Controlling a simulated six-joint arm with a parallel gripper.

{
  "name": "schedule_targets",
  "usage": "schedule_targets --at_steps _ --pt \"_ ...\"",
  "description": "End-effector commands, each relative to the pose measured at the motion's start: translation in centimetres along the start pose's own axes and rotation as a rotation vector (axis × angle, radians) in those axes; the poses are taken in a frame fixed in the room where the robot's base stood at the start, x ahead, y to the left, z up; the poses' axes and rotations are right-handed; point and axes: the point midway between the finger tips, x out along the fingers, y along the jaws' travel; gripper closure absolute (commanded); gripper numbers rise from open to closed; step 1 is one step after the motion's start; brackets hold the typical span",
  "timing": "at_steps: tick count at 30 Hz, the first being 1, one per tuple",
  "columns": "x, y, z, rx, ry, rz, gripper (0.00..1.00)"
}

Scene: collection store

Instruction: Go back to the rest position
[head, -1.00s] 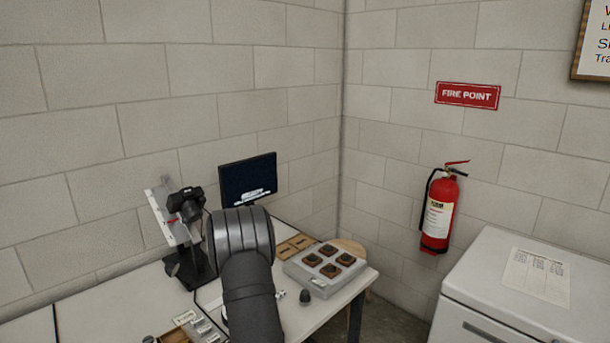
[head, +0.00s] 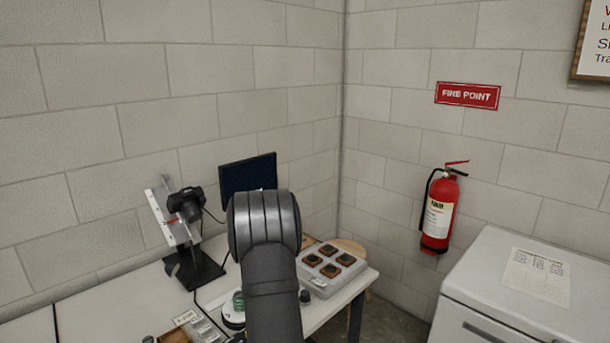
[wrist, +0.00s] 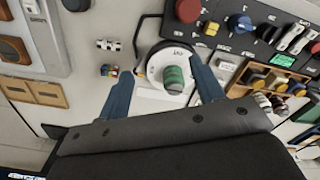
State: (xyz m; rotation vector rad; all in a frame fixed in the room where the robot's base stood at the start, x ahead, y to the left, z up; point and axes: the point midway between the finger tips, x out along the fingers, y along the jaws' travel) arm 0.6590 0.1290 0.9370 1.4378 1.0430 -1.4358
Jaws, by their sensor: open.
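My gripper (wrist: 158,72) shows in the wrist view as two blue fingers spread wide apart, with nothing clamped between them. A green ridged cylinder (wrist: 173,76) on a white round device (wrist: 155,68) appears between and beyond the fingers, with gaps on both sides. How far the fingertips are above it I cannot tell. In the head view my arm stands over the white table (head: 95,315) and hides the gripper. The white round device (head: 232,318) with its green top shows just left of the arm there.
A camera (head: 184,203) on a stand and a dark monitor (head: 247,174) stand behind. A grey tray (head: 318,284) with several dark square pieces lies right of my arm. A control panel (wrist: 240,30) and wooden rack (wrist: 245,140) border the gripper. A white cabinet (head: 500,290) stands right.

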Motion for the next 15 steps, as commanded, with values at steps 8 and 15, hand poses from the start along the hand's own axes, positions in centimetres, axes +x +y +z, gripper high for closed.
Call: schedule_targets --at_steps 8,15 --pt "-1.6 -0.9 1.6 -0.006 0.0 -0.001 0.39" --pt "-0.8 -3.7 -2.2 -0.004 0.0 -0.001 0.39"
